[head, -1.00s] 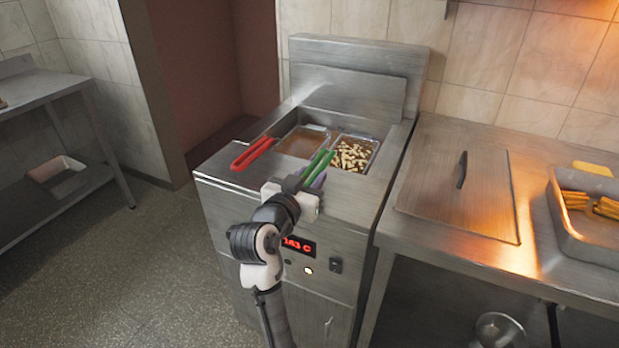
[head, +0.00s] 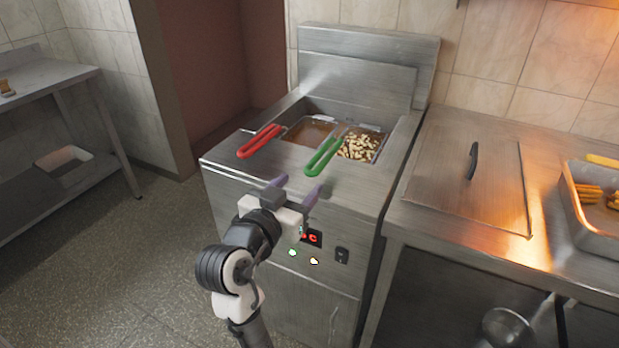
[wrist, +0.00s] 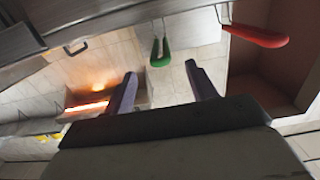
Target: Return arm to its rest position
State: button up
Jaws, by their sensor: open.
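My gripper (head: 296,190) is open and empty in the head view, in front of the fryer's (head: 285,225) upper front edge and below the green basket handle (head: 323,157). A gap shows between its fingers and that handle. In the wrist view my two purple fingers (wrist: 162,90) are spread apart with nothing between them. The green handle shows beyond them in the wrist view (wrist: 160,52), and the red handle (wrist: 258,36) is at the upper right. My arm is bent in front of the fryer and partly covers its red display.
The red-handled basket (head: 259,142) and a basket of cut pieces (head: 360,146) sit in the fryer. A steel counter (head: 430,222) with a lid (head: 465,185) and a tray (head: 590,215) stands right. A steel shelf table (head: 50,85) is left. Open floor lies between.

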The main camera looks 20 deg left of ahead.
jog(key=s, duration=0.5)
jog(key=shift+r, duration=0.15)
